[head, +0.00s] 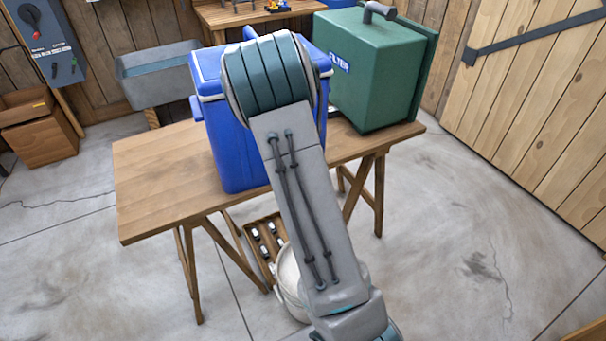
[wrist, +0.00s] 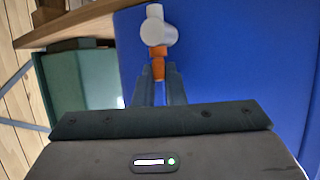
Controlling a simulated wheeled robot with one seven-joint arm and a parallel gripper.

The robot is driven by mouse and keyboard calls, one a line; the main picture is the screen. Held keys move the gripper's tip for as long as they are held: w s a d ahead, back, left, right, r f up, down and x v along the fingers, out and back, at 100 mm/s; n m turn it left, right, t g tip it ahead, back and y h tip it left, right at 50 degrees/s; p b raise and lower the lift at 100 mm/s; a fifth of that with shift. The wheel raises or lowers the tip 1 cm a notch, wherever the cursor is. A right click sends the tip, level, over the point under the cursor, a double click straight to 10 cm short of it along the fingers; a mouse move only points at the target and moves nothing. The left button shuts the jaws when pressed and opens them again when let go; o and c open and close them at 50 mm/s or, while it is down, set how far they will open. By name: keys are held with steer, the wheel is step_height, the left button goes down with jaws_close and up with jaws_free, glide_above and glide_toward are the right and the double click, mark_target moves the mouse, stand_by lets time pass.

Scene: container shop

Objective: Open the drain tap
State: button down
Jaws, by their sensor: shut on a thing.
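The blue cooler (head: 238,145) with a white-edged lid stands on the wooden table in the head view. Its blue wall (wrist: 235,60) fills much of the wrist view. The drain tap (wrist: 157,30) shows at the top middle of the wrist view, with a white body and an orange lever (wrist: 158,52). My gripper (wrist: 159,72) is shut on the orange lever, one dark finger on each side of it. In the head view my arm hides the tap and my gripper.
The wooden table (head: 150,190) has a bare left half. A green filter box (head: 375,75) stands right of the cooler, at left in the wrist view (wrist: 80,80). Below the table are a white bucket (head: 288,275) and a wooden crate (head: 248,246) of small items.

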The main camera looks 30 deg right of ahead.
steer(key=shift+s+d+n+t+y+b, duration=0.1)
steer(key=shift+n+t+y+b, duration=0.1)
steer(key=shift+n+y+b, duration=0.5)
steer(key=shift+w+d+n+t+y+b, duration=0.1)
steer(key=shift+d+n+t+y+b, duration=0.1)
steer(key=shift+n+y+b, duration=0.5)
steer(key=shift+s+d+n+t+y+b, duration=0.1)
steer(key=shift+n+t+y+b, duration=0.1)
steer(key=shift+n+y+b, duration=0.5)
steer(key=shift+y, duration=0.4)
steer(key=c, duration=1.8)
jaws_free()
steer(key=shift+b+v, duration=4.8)
steer(key=shift+v, duration=2.1)
